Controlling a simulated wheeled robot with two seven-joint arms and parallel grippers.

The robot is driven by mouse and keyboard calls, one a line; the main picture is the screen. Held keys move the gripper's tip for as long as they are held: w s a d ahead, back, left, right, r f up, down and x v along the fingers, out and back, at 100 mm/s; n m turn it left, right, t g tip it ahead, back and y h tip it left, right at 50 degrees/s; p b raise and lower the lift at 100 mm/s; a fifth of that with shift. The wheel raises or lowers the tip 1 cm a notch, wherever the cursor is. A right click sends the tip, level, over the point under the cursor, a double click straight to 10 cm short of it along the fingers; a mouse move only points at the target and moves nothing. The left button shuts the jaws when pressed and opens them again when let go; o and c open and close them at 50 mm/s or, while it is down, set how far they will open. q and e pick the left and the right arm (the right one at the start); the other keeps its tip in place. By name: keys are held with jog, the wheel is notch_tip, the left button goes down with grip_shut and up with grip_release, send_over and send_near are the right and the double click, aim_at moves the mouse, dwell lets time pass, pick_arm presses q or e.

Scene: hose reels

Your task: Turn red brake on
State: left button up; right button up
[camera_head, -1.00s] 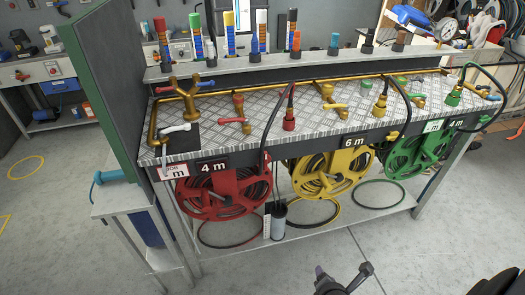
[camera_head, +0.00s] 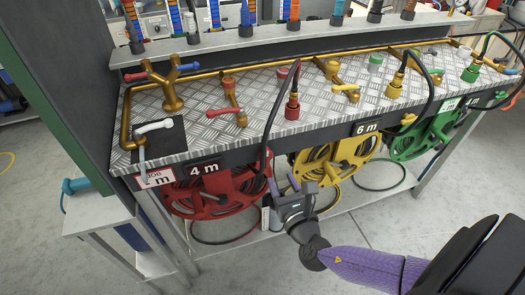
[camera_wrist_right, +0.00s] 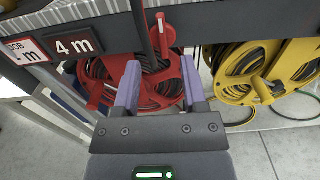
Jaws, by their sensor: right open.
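The red hose reel (camera_head: 218,190) hangs under the front edge of the bench, below the "4 m" label. It also shows in the right wrist view (camera_wrist_right: 103,92). There a red lever (camera_wrist_right: 161,32) with a white mark stands up at the reel's upper right, beyond and above the fingertips. It looks like the red brake; my gripper and the dark hose make it hard to see in the head view. My right gripper (camera_head: 283,183) is open and empty in front of the reel's right side. Its purple fingers (camera_wrist_right: 158,66) point at the reel, apart from the lever. My left gripper is out of view.
The yellow reel (camera_head: 335,160) and green reel (camera_head: 428,135) hang to the right. A dark hose (camera_head: 268,125) drops past the bench edge near my gripper. Red valve handles (camera_head: 226,112) sit on the bench top. The floor in front is clear.

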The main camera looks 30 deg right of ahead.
aim_at(268, 153)
jog(key=b+x, duration=0.2)
jog(key=x, duration=0.7)
jog(key=shift+d, duration=0.15)
jog(key=shift+w, duration=0.35)
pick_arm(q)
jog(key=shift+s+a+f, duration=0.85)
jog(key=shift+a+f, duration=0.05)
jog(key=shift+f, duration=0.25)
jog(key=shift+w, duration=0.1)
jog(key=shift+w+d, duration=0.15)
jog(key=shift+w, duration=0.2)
pick_arm(e)
grip_shut()
